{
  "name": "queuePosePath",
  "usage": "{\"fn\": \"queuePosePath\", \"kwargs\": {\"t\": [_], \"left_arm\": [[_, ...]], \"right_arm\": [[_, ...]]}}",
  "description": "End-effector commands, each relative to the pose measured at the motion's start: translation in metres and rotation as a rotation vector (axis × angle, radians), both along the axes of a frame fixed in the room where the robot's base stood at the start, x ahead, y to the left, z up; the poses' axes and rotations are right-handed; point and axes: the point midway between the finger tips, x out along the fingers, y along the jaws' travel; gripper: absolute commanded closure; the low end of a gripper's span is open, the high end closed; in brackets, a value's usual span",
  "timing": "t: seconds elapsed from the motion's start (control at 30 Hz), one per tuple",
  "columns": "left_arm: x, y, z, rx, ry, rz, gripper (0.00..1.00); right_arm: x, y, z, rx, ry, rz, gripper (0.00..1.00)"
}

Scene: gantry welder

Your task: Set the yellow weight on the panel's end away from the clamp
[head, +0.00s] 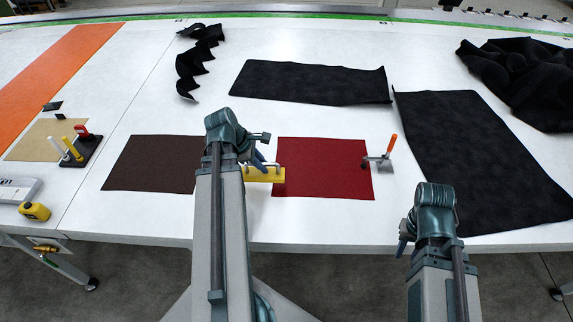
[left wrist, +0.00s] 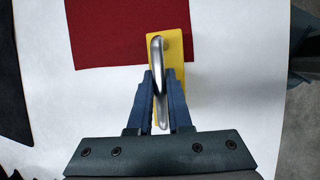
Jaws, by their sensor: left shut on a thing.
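The yellow weight (head: 262,175) is a flat bar with a metal loop handle. My left gripper (head: 259,163) is shut on that handle. In the left wrist view, the fingers (left wrist: 160,80) close around the handle above the yellow bar (left wrist: 179,50). The red panel (head: 325,168) lies flat on the table. The weight overlaps the panel's left edge, part over red and part over white table; I cannot tell whether it touches down. A clamp (head: 388,147) with an orange handle sits at the panel's right end. My right gripper (head: 403,243) is at the table's front edge, its fingers mostly hidden.
A dark brown panel (head: 153,164) lies left of my left arm. Black sheets (head: 312,82) (head: 480,155) lie behind and to the right. A tool stand (head: 80,148) and a tape measure (head: 35,211) are at the left. White table shows between the panels and along the front.

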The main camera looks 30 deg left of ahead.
Motion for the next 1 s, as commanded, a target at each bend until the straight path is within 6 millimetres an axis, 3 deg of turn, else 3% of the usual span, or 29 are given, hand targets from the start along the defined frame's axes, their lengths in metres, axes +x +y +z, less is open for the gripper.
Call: {"fn": "queuePosePath", "kwargs": {"t": [0.4,0.6,0.8,1.0], "left_arm": [[0.087,-0.027,-0.009,-0.001,-0.001,-0.004,1.0],[0.119,-0.039,-0.012,-0.001,-0.001,-0.003,1.0],[0.132,-0.044,-0.013,-0.001,-0.002,0.0,1.0],[0.134,-0.045,-0.013,-0.001,-0.001,0.001,1.0]], "right_arm": [[0.0,0.0,-0.009,0.0,0.0,0.0,0.65],[0.0,0.0,-0.012,0.0,0.0,-0.001,0.65],[0.0,0.0,-0.013,0.0,0.0,-0.001,0.65],[0.0,0.0,-0.013,0.0,0.0,-0.001,0.65]]}}
